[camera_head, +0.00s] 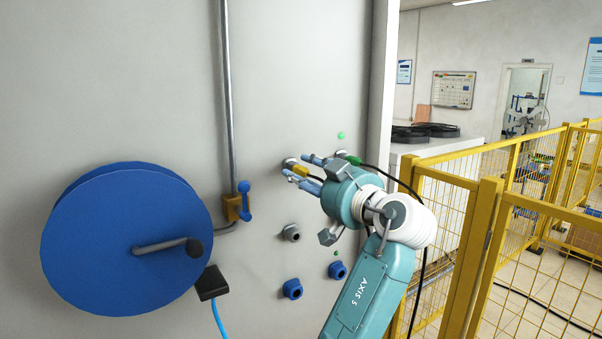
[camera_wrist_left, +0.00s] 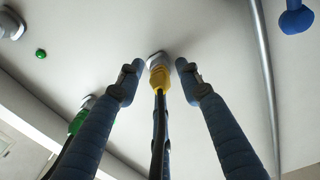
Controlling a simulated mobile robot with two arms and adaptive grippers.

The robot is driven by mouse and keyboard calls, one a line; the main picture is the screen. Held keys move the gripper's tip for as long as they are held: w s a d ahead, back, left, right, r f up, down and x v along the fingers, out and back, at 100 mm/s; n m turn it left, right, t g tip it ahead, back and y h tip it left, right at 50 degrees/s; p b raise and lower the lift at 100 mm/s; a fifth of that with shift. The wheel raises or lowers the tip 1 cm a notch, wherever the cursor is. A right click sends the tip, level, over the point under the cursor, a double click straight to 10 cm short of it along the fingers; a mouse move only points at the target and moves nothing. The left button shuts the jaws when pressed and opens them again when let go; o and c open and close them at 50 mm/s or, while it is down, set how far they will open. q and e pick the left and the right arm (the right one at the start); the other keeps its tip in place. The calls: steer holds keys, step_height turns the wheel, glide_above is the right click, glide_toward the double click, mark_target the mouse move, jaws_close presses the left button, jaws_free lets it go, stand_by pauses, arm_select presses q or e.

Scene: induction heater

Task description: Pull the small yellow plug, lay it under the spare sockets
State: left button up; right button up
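The small yellow plug (camera_head: 301,170) sits in a grey socket high on the pale cabinet wall, and its black cable hangs from it. My left gripper (camera_head: 297,165) is open, with one finger on each side of the plug. In the left wrist view the yellow plug (camera_wrist_left: 159,78) lies between the blue fingers of the left gripper (camera_wrist_left: 160,67), with a visible gap on both sides. Lower on the wall are a grey socket (camera_head: 291,232) and two blue sockets, one left (camera_head: 292,289) and one right (camera_head: 337,270). My right gripper is out of view.
A green plug (camera_head: 350,159) with a black cable is close on the right, also in the left wrist view (camera_wrist_left: 79,121). A large blue reel (camera_head: 110,240), a pipe (camera_head: 227,100) and a blue-handled valve (camera_head: 243,203) are to the left. Yellow fencing (camera_head: 490,240) stands right.

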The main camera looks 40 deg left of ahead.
mark_target(308, 175)
arm_select(q)
steer(key=shift+b, duration=0.3)
stand_by(0.5)
jaws_close()
steer(key=shift+d+f, duration=0.15)
steer(key=shift+d, duration=0.05)
steer(key=shift+s+d, duration=0.35)
steer(key=shift+d, duration=0.3)
steer(key=shift+b+v, duration=0.65)
steer(key=shift+v, duration=1.45)
